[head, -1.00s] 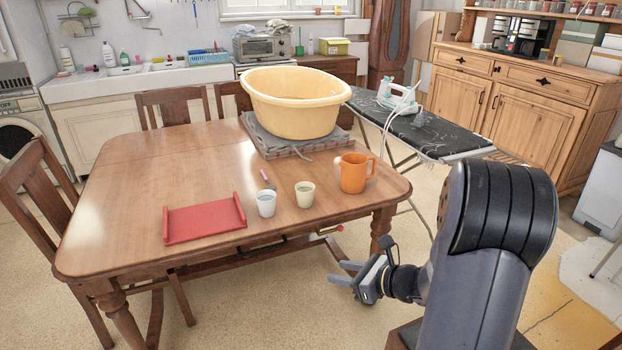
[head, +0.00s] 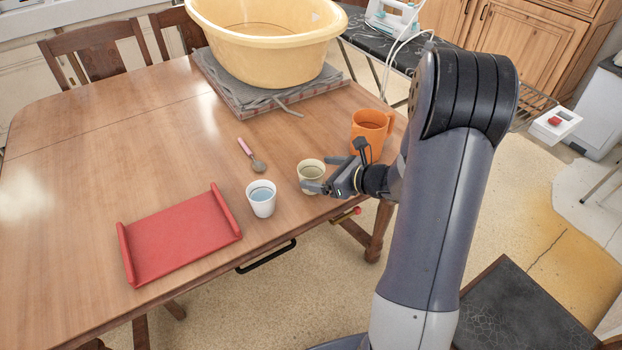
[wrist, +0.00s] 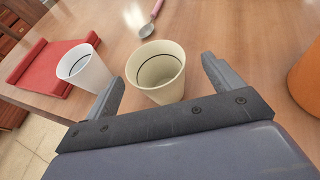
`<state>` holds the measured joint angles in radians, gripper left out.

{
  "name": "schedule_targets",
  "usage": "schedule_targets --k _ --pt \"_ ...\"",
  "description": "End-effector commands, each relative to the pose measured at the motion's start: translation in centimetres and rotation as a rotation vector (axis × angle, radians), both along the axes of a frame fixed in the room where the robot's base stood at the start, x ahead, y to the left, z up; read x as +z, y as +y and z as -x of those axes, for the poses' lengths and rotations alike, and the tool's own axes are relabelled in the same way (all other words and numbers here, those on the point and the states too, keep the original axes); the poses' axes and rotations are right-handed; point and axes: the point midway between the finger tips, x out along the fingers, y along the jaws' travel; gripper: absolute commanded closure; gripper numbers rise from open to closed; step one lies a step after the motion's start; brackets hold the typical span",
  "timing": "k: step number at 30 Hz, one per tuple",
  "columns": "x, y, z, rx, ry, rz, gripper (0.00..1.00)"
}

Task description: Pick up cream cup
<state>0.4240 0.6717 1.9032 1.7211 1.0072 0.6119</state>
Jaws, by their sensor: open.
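The cream cup (head: 311,172) stands upright on the table near its front edge, partly hidden by my gripper in the head view. In the wrist view the cream cup (wrist: 157,76) is upright and empty inside, and it sits between the two finger tips. My gripper (head: 326,174) is open, with one finger on each side of the cup.
A white cup (head: 261,199) stands left of the cream cup, an orange mug (head: 370,132) right and behind. A spoon (head: 250,153) lies behind. A red tray (head: 180,236) lies left. A yellow basin (head: 265,50) stands on folded cloth at the back. The table's left part is clear.

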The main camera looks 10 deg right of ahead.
Motion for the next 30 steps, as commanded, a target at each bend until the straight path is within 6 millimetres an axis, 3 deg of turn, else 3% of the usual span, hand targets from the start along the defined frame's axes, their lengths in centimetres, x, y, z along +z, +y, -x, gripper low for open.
schedule_targets --k 12,21,30 --pt "-1.5 3.2 -3.2 0.002 0.000 0.000 0.13" --pt "-1.6 3.4 -3.6 0.000 0.000 0.000 0.13" --pt "-1.6 3.4 -3.6 0.000 0.000 0.000 0.37"
